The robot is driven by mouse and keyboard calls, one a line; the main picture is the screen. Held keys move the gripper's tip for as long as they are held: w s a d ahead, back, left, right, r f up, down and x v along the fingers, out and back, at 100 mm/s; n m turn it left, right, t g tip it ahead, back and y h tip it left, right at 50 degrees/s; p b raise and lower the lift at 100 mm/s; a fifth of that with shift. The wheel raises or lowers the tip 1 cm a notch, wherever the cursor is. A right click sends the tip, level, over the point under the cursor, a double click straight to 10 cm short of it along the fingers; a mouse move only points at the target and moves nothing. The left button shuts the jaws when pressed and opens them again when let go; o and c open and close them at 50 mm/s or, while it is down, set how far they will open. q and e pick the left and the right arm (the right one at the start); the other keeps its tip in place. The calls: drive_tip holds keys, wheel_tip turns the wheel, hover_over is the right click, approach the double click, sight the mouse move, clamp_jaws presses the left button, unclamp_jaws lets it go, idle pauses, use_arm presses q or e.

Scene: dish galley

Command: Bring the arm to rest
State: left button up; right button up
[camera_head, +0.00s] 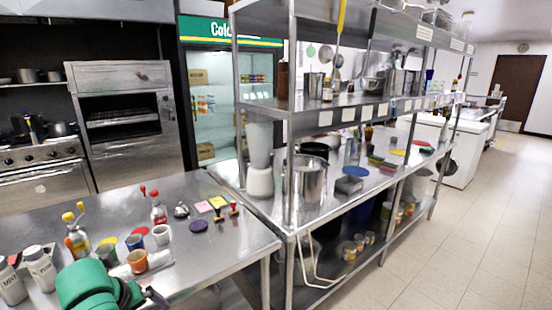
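My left arm comes in at the bottom left edge as a rounded green link. A dark part at its end, which looks like my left gripper (150,296), is low over the near edge of the steel table (225,238). The bottom of the picture cuts it off, and its fingers cannot be made out. I see nothing held in it. My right gripper is not in view.
Near my arm stand an orange cup (137,262), a white cup (161,235), white shakers (39,268) and a yellow-topped bottle (76,240). A steel shelf rack (291,160) stands right of the table. The floor (470,235) at right is clear.

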use_arm(q)
drive_tip(key=s+d+f+n+h, duration=0.1)
drive_tip(key=s+d+f+n, duration=0.6)
drive_tip(key=n, duration=0.4)
drive_tip(key=s+f+n+g, duration=0.1)
drive_tip(key=s+f+n, duration=0.4)
drive_tip(key=s+n, duration=0.7)
wheel_tip(320, 180, down, 24)
drive_tip(key=n+g, duration=0.1)
drive_tip(key=n, duration=0.2)
drive_tip(key=s+a+f+g+y, duration=0.1)
drive_tip(key=s+a+f, duration=0.2)
drive_tip(key=s+f, duration=1)
drive_tip(key=s, duration=0.2)
drive_tip(key=shift+s+g, duration=0.3)
drive_tip(key=shift+s, duration=0.05)
